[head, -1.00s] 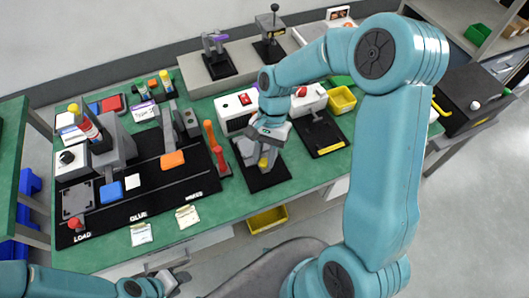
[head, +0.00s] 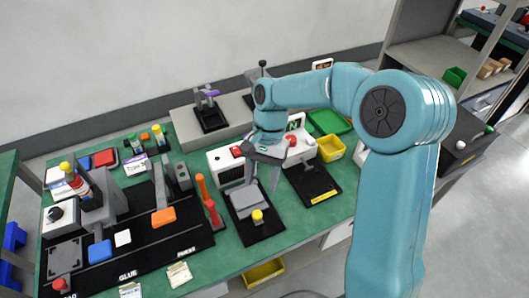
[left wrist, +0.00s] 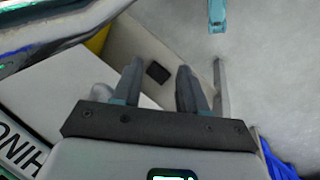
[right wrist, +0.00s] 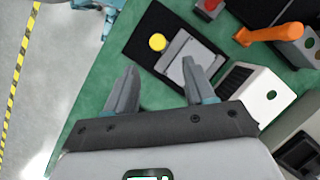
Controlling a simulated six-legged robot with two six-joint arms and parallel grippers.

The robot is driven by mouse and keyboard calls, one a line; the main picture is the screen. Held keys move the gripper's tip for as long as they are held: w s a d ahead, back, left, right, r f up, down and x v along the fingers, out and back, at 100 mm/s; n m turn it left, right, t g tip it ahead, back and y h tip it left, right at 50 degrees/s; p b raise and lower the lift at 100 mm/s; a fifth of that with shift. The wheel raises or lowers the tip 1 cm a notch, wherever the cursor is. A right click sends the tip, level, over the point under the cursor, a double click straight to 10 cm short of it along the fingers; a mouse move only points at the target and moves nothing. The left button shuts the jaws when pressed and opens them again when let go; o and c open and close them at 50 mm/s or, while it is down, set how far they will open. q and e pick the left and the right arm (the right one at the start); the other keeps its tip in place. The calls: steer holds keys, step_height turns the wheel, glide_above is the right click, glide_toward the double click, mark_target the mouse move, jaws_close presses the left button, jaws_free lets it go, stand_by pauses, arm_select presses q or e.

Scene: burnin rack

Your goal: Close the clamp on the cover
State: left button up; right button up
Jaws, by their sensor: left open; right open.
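A grey plate-like cover (head: 245,200) lies on a black base (head: 262,227), with a yellow knob (head: 257,216) at its near edge. I cannot make out for sure which part is the clamp. The right wrist view also shows the grey cover (right wrist: 193,68) and yellow knob (right wrist: 157,42), beyond the fingertips. My right gripper (head: 262,180) is open and empty, pointing down above the cover's far side. Its spread fingers also show in the right wrist view (right wrist: 160,88). My left gripper (left wrist: 158,84) is open and empty, away from the cover; it is outside the head view.
Another black base (head: 312,186) lies to the right, near a yellow bin (head: 331,148). Green bench top is free in front.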

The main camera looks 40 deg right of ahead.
steer(key=v, duration=0.7)
steer(key=shift+w+r, duration=0.2)
